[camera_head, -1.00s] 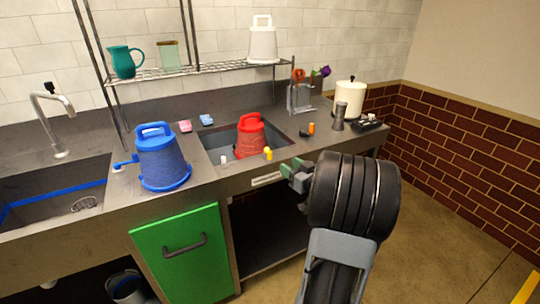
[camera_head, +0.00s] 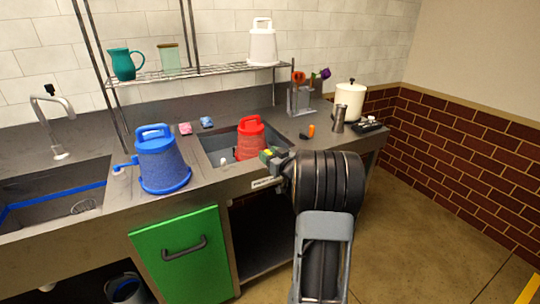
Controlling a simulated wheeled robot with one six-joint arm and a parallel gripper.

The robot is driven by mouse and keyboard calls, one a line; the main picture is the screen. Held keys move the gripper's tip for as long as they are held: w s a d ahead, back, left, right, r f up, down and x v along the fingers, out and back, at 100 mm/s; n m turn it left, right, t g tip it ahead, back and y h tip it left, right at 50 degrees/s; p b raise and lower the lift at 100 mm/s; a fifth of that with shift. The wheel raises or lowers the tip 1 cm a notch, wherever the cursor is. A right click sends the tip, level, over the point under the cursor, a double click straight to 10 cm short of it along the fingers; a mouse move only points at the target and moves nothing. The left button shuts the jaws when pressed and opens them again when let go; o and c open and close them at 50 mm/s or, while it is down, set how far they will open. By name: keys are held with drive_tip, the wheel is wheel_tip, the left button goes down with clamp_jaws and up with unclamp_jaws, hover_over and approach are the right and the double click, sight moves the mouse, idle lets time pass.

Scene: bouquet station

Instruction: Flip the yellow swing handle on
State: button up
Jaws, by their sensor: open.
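The yellow swing handle (camera_head: 268,150) is a small yellow piece at the front edge of the counter, just right of the red bucket. Only a bit of it shows, because my gripper (camera_head: 268,158) is right at it and covers most of it. My gripper has greenish-grey fingers and is open. I cannot tell whether the handle lies between the fingers or whether they touch it. Which way the handle is turned is hidden.
The red bucket (camera_head: 250,139) stands in the small sink (camera_head: 215,143) close behind my gripper. A blue bucket (camera_head: 162,163) stands on the counter to the left. A grey shaker (camera_head: 338,118) and white pot (camera_head: 349,101) stand to the right.

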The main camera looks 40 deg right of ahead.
drive_tip(key=shift+c, duration=0.3)
clamp_jaws()
drive_tip(key=shift+s+d+r+n+y+p, duration=0.15)
drive_tip(key=shift+d+n+y+p, duration=0.1)
drive_tip(key=shift+n+y+p, duration=0.45)
drive_tip(key=shift+f+y, duration=0.2)
drive_tip(key=shift+y, duration=0.2)
drive_tip(key=shift+c, duration=0.3)
unclamp_jaws()
drive_tip(key=shift+s+f, duration=0.1)
drive_tip(key=shift+o, duration=0.6)
drive_tip(key=shift+d, duration=0.15)
drive_tip(key=s+d, duration=0.2)
drive_tip(key=s, duration=1.1)
drive_tip(key=shift+s+d, duration=0.15)
drive_tip(key=shift+s, duration=0.1)
